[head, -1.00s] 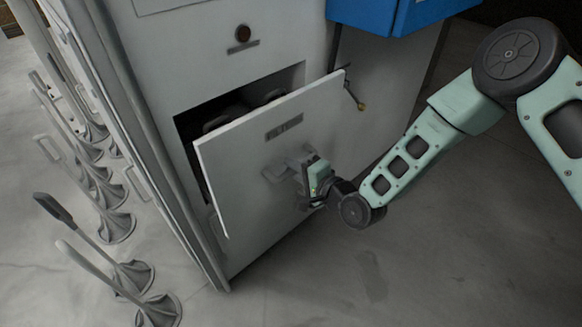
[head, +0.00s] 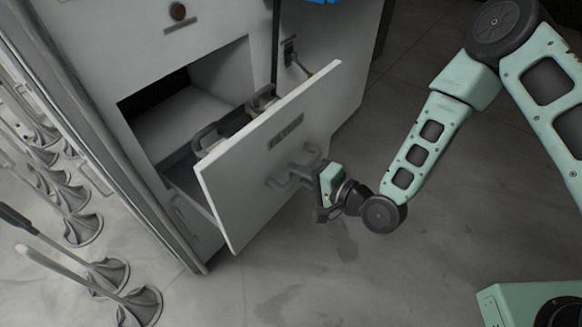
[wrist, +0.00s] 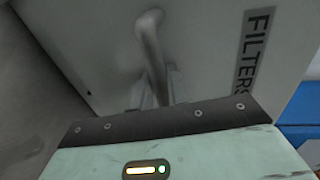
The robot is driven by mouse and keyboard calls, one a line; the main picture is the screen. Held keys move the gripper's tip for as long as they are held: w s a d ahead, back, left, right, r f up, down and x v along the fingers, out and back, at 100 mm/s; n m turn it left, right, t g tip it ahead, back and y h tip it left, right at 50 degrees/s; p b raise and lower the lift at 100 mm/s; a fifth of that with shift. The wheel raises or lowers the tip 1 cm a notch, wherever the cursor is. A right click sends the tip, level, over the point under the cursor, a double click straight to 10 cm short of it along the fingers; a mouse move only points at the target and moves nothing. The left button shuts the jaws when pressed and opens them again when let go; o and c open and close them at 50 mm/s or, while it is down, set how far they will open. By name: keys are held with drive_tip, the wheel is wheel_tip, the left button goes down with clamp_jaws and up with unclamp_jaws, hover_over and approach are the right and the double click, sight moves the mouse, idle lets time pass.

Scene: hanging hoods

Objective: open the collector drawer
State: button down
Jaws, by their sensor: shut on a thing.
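The drawer has a flat light grey front (head: 240,180) and stands well out of the cabinet (head: 225,25). Grey handled items (head: 215,133) show inside behind the front. A dark label plate (head: 287,130) sits above the drawer handle (head: 277,182); in the wrist view the label (wrist: 254,50) reads "FILTERS". My gripper (head: 309,176) is at the front, shut on the handle. In the wrist view the handle bar (wrist: 150,45) runs down between my fingers (wrist: 155,88). The fingertips are partly hidden in the head view.
A round dark knob (head: 178,11) is above the drawer opening. A blue box (wrist: 302,125) shows at the right of the wrist view. The floor (head: 420,260) in front is clear.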

drive_tip(key=shift+s+d, duration=0.35)
drive_tip(key=shift+d, duration=0.2)
drive_tip(key=c, duration=1.4)
unclamp_jaws()
drive_tip(key=shift+c, duration=0.2)
drive_tip(key=p+v, duration=0.5)
drive_tip(key=v, duration=1.2)
drive_tip(key=shift+d, duration=0.2)
drive_tip(key=shift+s, duration=0.1)
